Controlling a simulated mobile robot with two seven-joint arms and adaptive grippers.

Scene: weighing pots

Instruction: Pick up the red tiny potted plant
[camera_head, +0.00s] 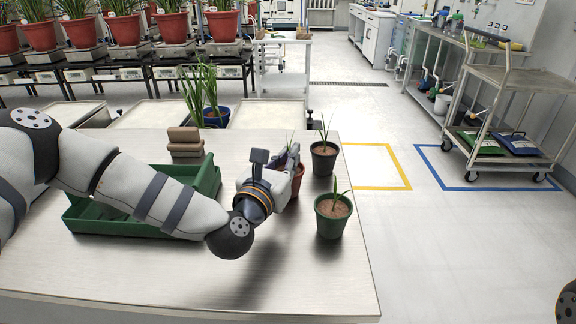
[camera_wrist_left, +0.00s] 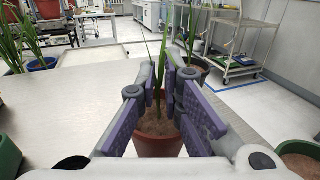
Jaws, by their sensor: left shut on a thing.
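The red tiny potted plant (camera_head: 298,180) has a small red pot with brown soil and thin green leaves. In the head view it is partly hidden behind my left gripper (camera_head: 284,168). In the left wrist view the red pot (camera_wrist_left: 158,147) sits between the purple finger pads of my left gripper (camera_wrist_left: 176,90), which is shut on the plant. I cannot tell whether the pot touches the table. My right gripper is not in view.
A black pot (camera_head: 324,160) stands just behind, and a green pot (camera_head: 333,226) to the right, near the table's right edge. A green tray (camera_head: 207,178) and stacked brown blocks (camera_head: 185,143) are at the left. The table's front (camera_head: 300,285) is clear.

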